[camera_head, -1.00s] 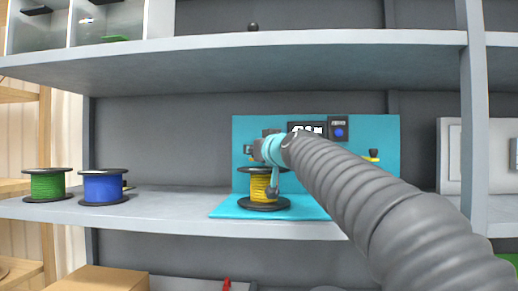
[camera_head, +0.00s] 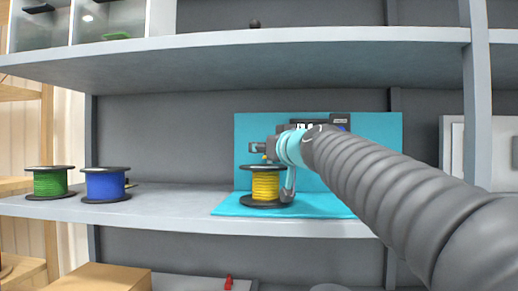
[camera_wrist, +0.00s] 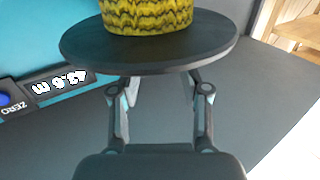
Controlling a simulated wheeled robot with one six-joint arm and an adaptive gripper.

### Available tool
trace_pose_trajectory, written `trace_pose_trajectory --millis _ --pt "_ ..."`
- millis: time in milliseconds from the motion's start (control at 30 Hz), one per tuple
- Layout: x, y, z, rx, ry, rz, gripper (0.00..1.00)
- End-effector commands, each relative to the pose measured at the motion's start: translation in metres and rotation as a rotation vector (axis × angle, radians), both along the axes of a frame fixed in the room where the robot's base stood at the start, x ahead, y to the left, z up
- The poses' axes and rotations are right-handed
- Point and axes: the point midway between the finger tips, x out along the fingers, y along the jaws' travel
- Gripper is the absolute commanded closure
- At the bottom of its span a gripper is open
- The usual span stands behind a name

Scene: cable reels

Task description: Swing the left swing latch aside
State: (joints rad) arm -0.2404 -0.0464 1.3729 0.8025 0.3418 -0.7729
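A teal station board (camera_head: 370,128) stands on the shelf, with a yellow cable reel (camera_head: 265,184) upright at its left; the reel also shows in the wrist view (camera_wrist: 150,14). My gripper (camera_head: 256,147) points left just above the reel. In the wrist view its two fingers (camera_wrist: 162,88) are spread apart, empty between them, and their tips are partly hidden by the reel's dark flange. A small yellow piece (camera_head: 265,157) just below the gripper seems to belong to the left swing latch, which is mostly hidden. I cannot tell whether the gripper touches it.
A green reel (camera_head: 50,182) and a blue reel (camera_head: 104,185) stand on the shelf (camera_head: 170,205) at left. A length display (camera_wrist: 60,82) with a blue ZERO button (camera_wrist: 5,99) is on the board. An upper shelf (camera_head: 250,45) lies above.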

Motion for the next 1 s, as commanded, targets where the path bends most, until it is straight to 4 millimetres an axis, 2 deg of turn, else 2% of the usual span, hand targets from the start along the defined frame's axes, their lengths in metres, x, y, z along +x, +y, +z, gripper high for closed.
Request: trace_pose_trajectory --millis 200,400,1000 --pt "-0.033 -0.018 -0.001 0.0 0.001 -0.001 0.54" --pt "-0.05 -0.026 -0.001 -0.001 0.002 -0.001 0.54" --pt "-0.054 -0.028 -0.002 -0.001 0.002 0.0 0.54"
